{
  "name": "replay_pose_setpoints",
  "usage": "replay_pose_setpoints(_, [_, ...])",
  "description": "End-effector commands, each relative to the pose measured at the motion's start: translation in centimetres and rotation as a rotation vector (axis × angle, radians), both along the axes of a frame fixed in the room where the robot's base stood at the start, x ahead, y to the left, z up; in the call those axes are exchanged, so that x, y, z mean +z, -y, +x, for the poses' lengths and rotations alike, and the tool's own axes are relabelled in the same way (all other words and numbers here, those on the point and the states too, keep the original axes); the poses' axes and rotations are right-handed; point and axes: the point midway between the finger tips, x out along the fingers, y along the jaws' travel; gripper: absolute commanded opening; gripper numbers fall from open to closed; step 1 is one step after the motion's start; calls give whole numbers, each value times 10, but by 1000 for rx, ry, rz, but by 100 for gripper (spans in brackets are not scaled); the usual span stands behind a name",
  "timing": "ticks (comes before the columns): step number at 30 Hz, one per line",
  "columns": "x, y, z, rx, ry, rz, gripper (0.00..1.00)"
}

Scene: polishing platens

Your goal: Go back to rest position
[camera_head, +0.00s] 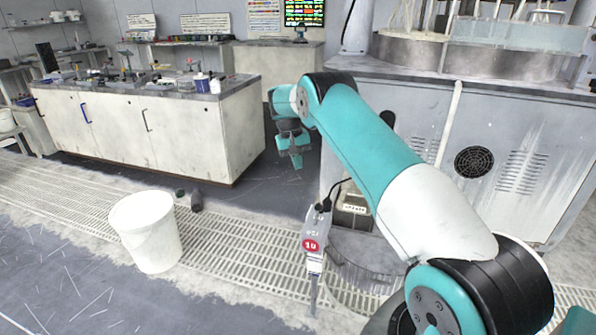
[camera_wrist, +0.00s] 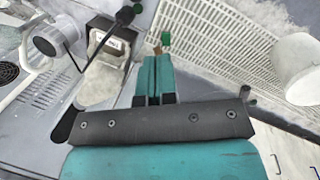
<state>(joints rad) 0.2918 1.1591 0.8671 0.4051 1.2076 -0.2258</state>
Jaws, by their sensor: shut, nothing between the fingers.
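My gripper (camera_head: 296,158) is at the end of my teal and white arm, in the upper middle of the head view. It hangs in the air in front of the dark floor gap between the white bench and the grey machine. In the wrist view its two teal fingers (camera_wrist: 154,80) are pressed together with nothing between them. No object is in contact with the fingers in either view.
A white bucket (camera_head: 147,232) stands on the floor at left, near the floor grating (camera_head: 235,240). A white bench (camera_head: 150,125) with tools is at the back left. A large grey machine (camera_head: 520,160) stands at right.

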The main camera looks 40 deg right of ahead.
Motion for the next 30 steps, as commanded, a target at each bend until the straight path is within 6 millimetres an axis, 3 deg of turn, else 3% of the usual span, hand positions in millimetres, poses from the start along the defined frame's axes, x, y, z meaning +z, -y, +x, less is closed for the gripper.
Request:
replay_pose_setpoints(16, [1,0,0,0,1,0,0])
replay_pose_setpoints(19, [10,-8,2,22,9,0,0])
replay_pose_setpoints(23, [46,-47,1,126,36,13,0])
replay_pose_setpoints(25, [74,-81,-6,213,59,29,0])
replay_pose_setpoints(30, [136,-175,-52,444,126,94,0])
